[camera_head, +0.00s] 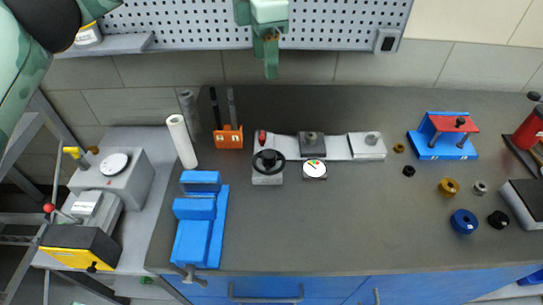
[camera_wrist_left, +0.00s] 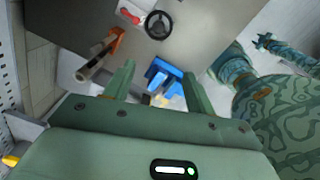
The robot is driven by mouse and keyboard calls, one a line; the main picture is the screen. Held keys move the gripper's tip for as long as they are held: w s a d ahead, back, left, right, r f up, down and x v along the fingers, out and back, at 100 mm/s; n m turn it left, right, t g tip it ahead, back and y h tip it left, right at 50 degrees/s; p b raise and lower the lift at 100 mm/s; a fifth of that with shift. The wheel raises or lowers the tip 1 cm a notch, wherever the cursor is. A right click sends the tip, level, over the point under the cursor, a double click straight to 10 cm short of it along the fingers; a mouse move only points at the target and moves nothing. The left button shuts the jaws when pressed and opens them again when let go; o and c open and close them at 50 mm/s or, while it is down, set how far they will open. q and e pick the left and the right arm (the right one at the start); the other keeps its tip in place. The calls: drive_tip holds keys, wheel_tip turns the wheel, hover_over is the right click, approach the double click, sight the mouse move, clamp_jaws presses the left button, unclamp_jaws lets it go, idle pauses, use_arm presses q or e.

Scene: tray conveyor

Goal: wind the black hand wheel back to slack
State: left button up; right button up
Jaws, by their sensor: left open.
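The black hand wheel (camera_head: 268,161) sits on a small pale block towards the back of the grey bench in the head view. It also shows near the top of the left wrist view (camera_wrist_left: 159,25). A round dial (camera_head: 314,171) with coloured marks stands right of it. My left gripper (camera_head: 271,72) hangs in front of the pegboard, apart from the wheel. In the left wrist view its two fingers (camera_wrist_left: 159,70) are spread with nothing held between them.
A blue stepped block (camera_head: 198,218) stands left of the wheel, and an orange holder (camera_head: 229,138) with dark rods is behind it. A pale rail unit (camera_head: 336,148) lies behind the dial. Loose round parts lie at right. The bench's front middle is clear.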

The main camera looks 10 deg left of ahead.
use_arm(q)
drive_tip(key=b, duration=0.7)
approach(269, 153)
drive_tip(key=shift+g, duration=0.3)
wheel_tip(269, 153, down, 9)
drive_tip(key=b, duration=0.4)
drive_tip(key=shift+w+f, duration=0.1)
drive_tip(key=shift+f, duration=0.1)
use_arm(e)
wheel_tip(269, 153, down, 12)
drive_tip(key=s, duration=0.2)
drive_tip(key=shift+g, duration=0.4)
drive_tip(key=shift+f, duration=0.1)
use_arm(q)
drive_tip(key=c, duration=1)
